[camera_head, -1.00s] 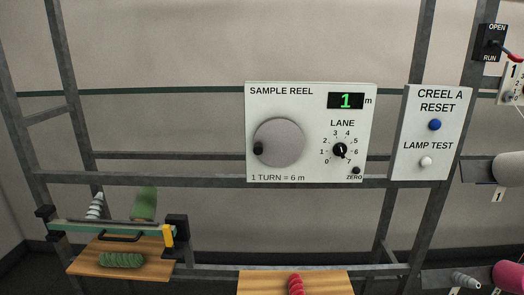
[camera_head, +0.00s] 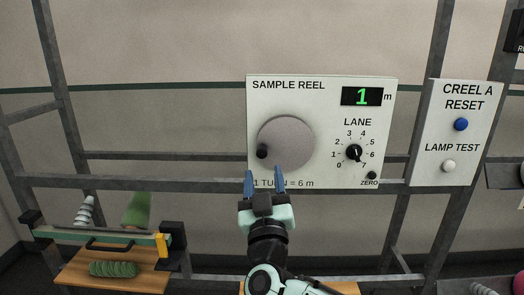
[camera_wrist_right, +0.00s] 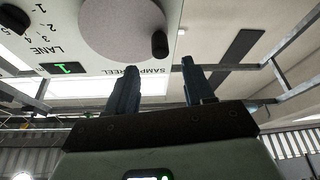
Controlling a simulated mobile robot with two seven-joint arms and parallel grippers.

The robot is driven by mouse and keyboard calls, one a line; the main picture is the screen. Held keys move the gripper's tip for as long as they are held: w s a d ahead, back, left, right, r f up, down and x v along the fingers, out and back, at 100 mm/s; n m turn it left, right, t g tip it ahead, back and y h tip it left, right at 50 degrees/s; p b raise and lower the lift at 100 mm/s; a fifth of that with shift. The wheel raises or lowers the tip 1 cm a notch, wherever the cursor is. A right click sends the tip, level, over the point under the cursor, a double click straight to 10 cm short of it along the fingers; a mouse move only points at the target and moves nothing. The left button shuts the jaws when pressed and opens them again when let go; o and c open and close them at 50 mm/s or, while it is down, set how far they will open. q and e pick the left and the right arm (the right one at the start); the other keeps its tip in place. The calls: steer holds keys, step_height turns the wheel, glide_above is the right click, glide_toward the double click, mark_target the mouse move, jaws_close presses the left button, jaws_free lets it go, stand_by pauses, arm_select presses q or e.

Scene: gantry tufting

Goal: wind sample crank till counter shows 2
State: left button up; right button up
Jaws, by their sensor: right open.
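The sample reel panel (camera_head: 325,100) is a white board on the metal frame. Its crank is a grey disc (camera_head: 290,142) with a black knob (camera_head: 262,151) at the disc's left edge. The counter (camera_head: 362,96) shows a green 1. My right gripper (camera_head: 264,180) is open and empty, just below the disc and knob, its blue fingers pointing up. The right wrist view shows the fingers (camera_wrist_right: 160,85) apart, with the disc (camera_wrist_right: 125,25) and the knob (camera_wrist_right: 160,44) beyond them. My left gripper is not in view.
The lane dial (camera_head: 354,153) and zero button (camera_head: 371,175) sit right of the disc. The creel reset panel (camera_head: 457,130) stands further right. At lower left a wooden board (camera_head: 75,281) holds a green yarn bundle (camera_head: 113,269). A metal rail (camera_head: 150,181) runs behind my right gripper.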

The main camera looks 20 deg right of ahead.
mark_target(262, 156)
steer(key=p+x, duration=0.2)
steer(key=x, duration=0.5)
steer(key=shift+w, duration=0.45)
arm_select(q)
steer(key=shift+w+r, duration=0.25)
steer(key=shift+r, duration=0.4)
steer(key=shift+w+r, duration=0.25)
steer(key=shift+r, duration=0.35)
